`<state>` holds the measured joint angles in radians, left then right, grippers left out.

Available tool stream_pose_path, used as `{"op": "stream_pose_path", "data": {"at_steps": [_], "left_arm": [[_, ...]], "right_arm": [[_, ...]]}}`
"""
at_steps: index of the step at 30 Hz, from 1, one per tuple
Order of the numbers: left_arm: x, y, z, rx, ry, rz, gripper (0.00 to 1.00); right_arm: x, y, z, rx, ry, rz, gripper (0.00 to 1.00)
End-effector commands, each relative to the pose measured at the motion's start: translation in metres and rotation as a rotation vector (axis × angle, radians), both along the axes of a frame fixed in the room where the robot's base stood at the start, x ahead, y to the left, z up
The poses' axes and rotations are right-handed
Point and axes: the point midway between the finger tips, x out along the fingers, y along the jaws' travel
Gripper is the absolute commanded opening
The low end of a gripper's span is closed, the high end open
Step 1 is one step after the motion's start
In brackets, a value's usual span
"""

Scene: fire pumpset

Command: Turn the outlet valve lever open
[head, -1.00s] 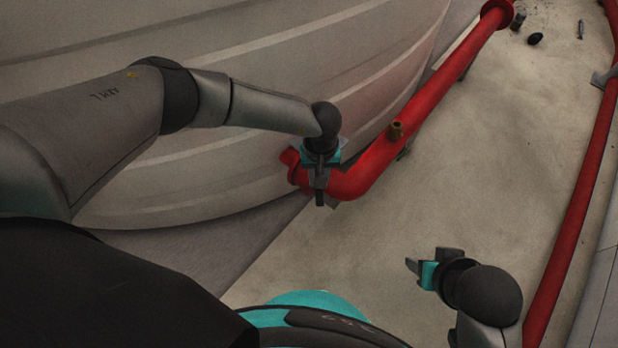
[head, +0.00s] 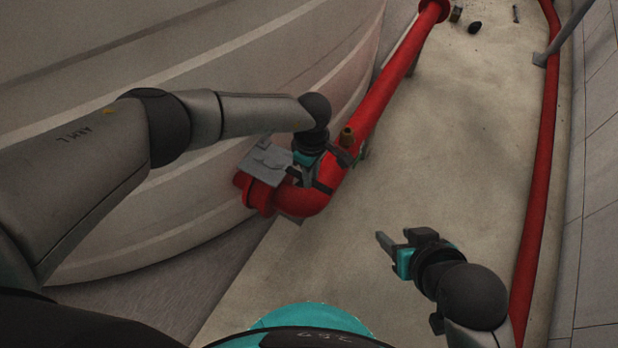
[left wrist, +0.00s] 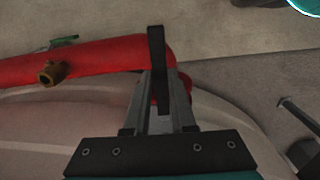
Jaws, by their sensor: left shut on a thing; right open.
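The red outlet pipe (head: 372,110) runs along the pale tank and bends at an elbow (head: 305,203) near a flange. My left gripper (head: 314,180) is just above that elbow, shut on a dark bar, which appears to be the valve lever (head: 325,187). In the left wrist view the lever (left wrist: 157,50) stands upright between the grey fingers (left wrist: 160,110), across the red pipe (left wrist: 85,62). The valve body is mostly hidden. My right gripper (head: 387,244) is open and empty above the floor, well away from the pipe.
A grey plate (head: 264,160) lies beside the left gripper, over the flange. A brass fitting (head: 346,137) sticks up from the pipe close to the gripper's right. The pale tank (head: 190,130) fills the left.

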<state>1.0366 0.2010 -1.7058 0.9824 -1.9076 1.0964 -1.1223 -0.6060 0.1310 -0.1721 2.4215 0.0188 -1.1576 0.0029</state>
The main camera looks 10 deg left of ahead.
Motion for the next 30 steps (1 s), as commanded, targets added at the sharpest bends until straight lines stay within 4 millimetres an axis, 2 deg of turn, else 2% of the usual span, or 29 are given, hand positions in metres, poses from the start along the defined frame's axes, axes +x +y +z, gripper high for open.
{"op": "stream_pose_path", "data": {"at_steps": [6, 20, 21, 28, 30], "left_arm": [[0.0049, -0.0017, 0.0004, -0.003, -0.003, 0.045, 0.0], [0.0069, -0.0017, 0.0012, -0.003, -0.007, 0.056, 0.0], [0.007, -0.0017, 0.0012, -0.003, -0.007, 0.056, 0.28], [0.0061, -0.0013, 0.0008, -0.002, -0.004, 0.054, 0.54], [0.0057, -0.0012, 0.0006, -0.002, -0.004, 0.053, 0.54]], "right_arm": [[0.0054, 0.0067, -0.0012, 0.021, -0.047, 0.009, 0.5], [0.0066, 0.008, -0.0008, 0.025, -0.057, 0.011, 0.5], [0.0066, 0.008, -0.0008, 0.025, -0.057, 0.011, 0.5], [0.0065, 0.008, -0.0007, 0.025, -0.056, 0.011, 0.5], [0.0065, 0.008, -0.0006, 0.025, -0.056, 0.011, 0.5]]}}
